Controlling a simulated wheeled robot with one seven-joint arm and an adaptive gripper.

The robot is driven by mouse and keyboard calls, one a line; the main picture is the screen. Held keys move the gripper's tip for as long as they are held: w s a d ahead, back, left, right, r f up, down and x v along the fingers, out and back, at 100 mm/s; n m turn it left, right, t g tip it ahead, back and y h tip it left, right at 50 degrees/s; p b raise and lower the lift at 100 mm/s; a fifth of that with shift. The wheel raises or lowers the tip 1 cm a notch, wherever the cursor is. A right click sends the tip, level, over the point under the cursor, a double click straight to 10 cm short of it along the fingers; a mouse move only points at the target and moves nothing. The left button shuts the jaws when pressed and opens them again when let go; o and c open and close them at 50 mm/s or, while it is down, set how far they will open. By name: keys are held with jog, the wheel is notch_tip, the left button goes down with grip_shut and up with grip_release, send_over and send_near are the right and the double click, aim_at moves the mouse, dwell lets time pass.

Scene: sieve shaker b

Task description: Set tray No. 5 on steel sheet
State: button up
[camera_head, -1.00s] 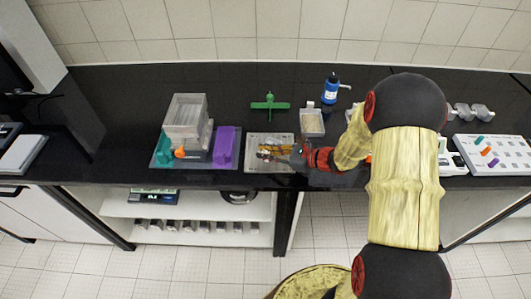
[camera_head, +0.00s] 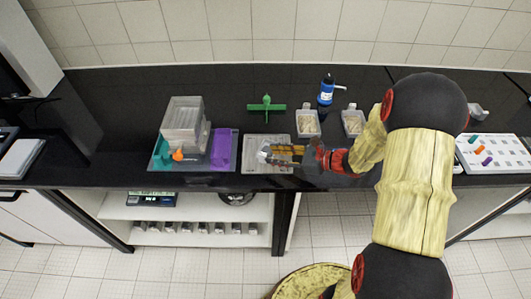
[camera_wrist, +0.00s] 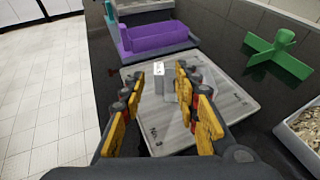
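The steel sheet (camera_head: 250,168) is a pale grey plate lying on the black bench, left of my arm.
The sieve shaker stack (camera_head: 184,120) with a purple block (camera_head: 222,149) stands left of the sheet. A green cross-shaped piece (camera_head: 266,108) lies behind it. Two containers of grains (camera_head: 307,123) (camera_head: 352,122) and a blue bottle (camera_head: 326,91) stand back right. A white board (camera_head: 495,155) lies far right.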

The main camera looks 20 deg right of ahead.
jog(key=p+v, duration=0.1)
jog(key=v, duration=0.5)
jog(key=shift+r, duration=0.1)
jog(key=s+a+r+n+g+h, duration=0.3)
jog(key=s+a+r+n+g, duration=0.4)
jog(key=s+a+r+n, duration=0.55)
jog(key=s+d+r+n+t+h, duration=0.3)
jog(key=s+r+n+h, duration=0.4)
jog(key=n, duration=0.6)
jog(key=shift+s+d+r, duration=0.55)
jog(key=shift+d+r, duration=0.25)
jog(key=shift+d, duration=0.05)
jog(key=shift+n, duration=0.25)
